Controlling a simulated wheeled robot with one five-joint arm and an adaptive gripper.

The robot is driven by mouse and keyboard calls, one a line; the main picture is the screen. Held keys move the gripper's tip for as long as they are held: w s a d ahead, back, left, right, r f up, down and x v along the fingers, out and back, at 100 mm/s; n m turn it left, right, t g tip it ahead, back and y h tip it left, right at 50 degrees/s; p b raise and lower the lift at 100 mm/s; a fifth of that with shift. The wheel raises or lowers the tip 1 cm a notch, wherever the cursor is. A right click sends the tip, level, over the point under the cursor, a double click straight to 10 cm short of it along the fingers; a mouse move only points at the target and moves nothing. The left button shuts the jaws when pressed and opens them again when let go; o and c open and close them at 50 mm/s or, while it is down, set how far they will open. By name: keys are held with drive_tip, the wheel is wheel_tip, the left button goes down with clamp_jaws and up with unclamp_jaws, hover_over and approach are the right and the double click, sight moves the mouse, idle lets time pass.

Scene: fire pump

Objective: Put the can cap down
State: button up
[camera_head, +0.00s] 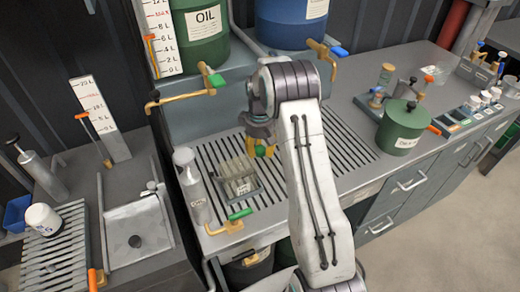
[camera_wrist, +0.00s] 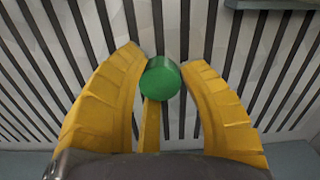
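The can cap (camera_wrist: 160,78) is a small green cylinder between the tips of my yellow gripper fingers (camera_wrist: 164,72) in the wrist view. The fingers close around it, and a grey slatted grate lies behind. In the head view, my gripper (camera_head: 262,150) hangs over the slatted counter with the green cap (camera_head: 260,152) at its fingertips. I cannot tell the exact height of the cap above the slats. A green can (camera_head: 402,128) with a white label and a dark piece on top stands on the counter to the right.
A glass-like rack (camera_head: 238,182) and a grey bottle (camera_head: 190,183) stand left of my gripper. Green (camera_head: 200,30) and blue (camera_head: 290,22) drums are behind, with taps projecting forward. The slatted grate (camera_head: 345,150) right of my arm has free room.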

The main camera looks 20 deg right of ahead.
sight(260, 149)
drive_tip(key=o, duration=0.4)
drive_tip(key=shift+r, duration=0.15)
wheel_tip(260, 149, up, 12)
drive_tip(key=shift+w+r, duration=0.1)
idle(0.5)
idle(0.5)
